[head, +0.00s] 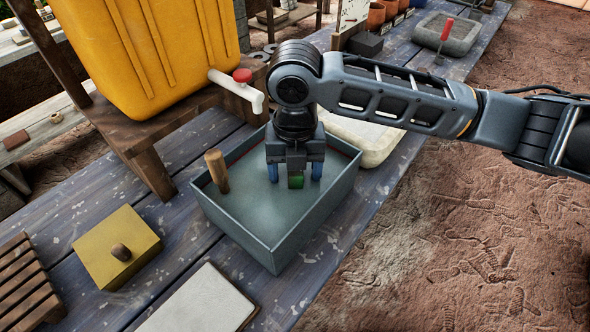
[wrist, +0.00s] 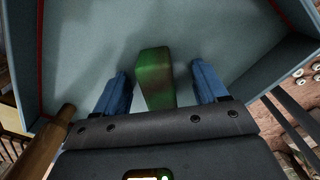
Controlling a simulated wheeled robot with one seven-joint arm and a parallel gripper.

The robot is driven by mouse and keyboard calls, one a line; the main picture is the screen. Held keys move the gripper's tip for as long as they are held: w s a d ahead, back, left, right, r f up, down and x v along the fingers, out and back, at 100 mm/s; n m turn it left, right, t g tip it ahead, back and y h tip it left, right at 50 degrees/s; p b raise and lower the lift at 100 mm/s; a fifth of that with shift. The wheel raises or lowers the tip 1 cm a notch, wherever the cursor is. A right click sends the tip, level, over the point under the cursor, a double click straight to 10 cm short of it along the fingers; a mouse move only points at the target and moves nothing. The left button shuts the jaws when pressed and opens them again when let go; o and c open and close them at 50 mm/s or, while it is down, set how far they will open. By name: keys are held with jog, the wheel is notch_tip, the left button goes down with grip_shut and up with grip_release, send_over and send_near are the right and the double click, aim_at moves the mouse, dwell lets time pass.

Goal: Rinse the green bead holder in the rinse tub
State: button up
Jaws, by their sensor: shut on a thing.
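The rinse tub (head: 239,238) is a grey-blue square tub on the plank bench, with water inside. My gripper (head: 295,173) points down into the tub, its two blue fingers inside the walls. It is shut on the green bead holder (head: 296,181), a small dark green block that shows low between the fingers. In the wrist view, the green bead holder (wrist: 154,75) sticks out between the blue fingertips, over the tub's grey interior (wrist: 75,50). I cannot tell whether it touches the water or the floor of the tub. Its held end is hidden by my gripper.
A wooden handle (head: 217,171) stands up at the tub's left corner. A yellow tank (head: 150,50) on a wooden stand has a white tap (head: 240,90) above the tub's back. A yellow knobbed block (head: 105,250), a pale slab (head: 200,303) and a pale tray (head: 372,150) lie nearby.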

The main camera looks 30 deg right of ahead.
jog(key=shift+r+p, duration=4.2)
jog(key=shift+r, duration=1.75)
